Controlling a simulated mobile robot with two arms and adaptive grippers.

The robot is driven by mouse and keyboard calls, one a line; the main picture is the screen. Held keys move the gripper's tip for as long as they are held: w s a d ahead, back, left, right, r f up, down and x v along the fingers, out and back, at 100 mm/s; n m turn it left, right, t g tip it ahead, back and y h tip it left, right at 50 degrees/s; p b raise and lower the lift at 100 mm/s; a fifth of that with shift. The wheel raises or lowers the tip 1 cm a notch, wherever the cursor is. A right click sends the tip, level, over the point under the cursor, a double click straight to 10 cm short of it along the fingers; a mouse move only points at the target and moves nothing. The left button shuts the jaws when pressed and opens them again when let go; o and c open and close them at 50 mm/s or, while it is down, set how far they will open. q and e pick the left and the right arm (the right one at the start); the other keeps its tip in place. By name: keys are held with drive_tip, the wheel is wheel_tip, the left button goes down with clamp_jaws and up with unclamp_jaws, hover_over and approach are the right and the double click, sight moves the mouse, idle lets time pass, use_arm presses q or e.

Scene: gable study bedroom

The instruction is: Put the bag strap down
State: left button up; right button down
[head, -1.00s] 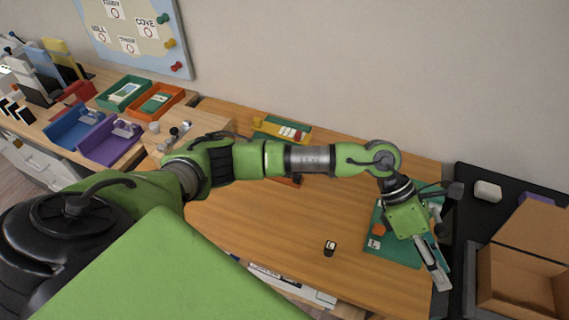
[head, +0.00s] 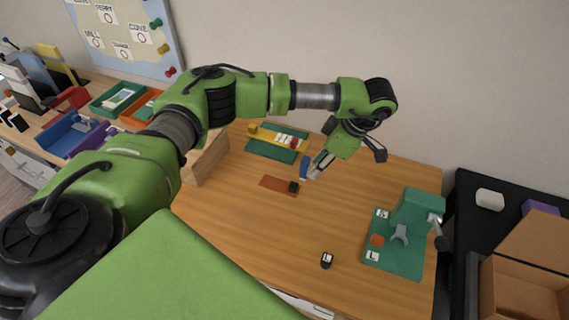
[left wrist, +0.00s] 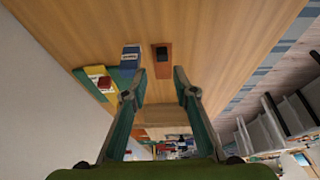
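An orange-red strip (head: 272,184) with a black piece (head: 293,187) at its right end lies flat on the wooden desk (head: 235,215). It may be the bag strap; I cannot tell for sure. The strip also shows in the left wrist view (left wrist: 162,69), ahead of the fingers. My left gripper (head: 318,168) is above the desk, to the right of the strip and apart from it. In the left wrist view my left gripper (left wrist: 160,90) has its fingers spread with nothing between them. My right gripper is not in view.
A blue piece (head: 304,167) stands by a green mat (head: 266,150) with a yellow piece (head: 265,134). A green board with a fixture (head: 395,258) sits at right, and a small black item (head: 327,260) near the front. Cardboard boxes (head: 525,270) stand beyond.

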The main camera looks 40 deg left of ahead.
use_arm(q)
drive_tip(key=b, duration=0.3)
hover_over(297, 186)
drive_tip(key=w+d, duration=0.1)
drive_tip(key=d, duration=0.2)
drive_tip(key=f, duration=0.6)
drive_tip(key=shift+w+a+f, duration=0.1)
drive_tip(key=shift+a+f, duration=0.05)
drive_tip(key=shift+a, duration=0.05)
drive_tip(key=shift+a+f, duration=0.2)
drive_tip(key=shift+f, duration=0.15)
drive_tip(key=x, duration=0.1)
drive_tip(key=b+x, duration=0.1)
drive_tip(key=x, duration=0.1)
drive_tip(key=b+x, duration=0.1)
drive_tip(key=shift+s+a+f, duration=0.15)
drive_tip(key=shift+s+a, duration=0.1)
drive_tip(key=shift+s, duration=0.1)
clamp_jaws()
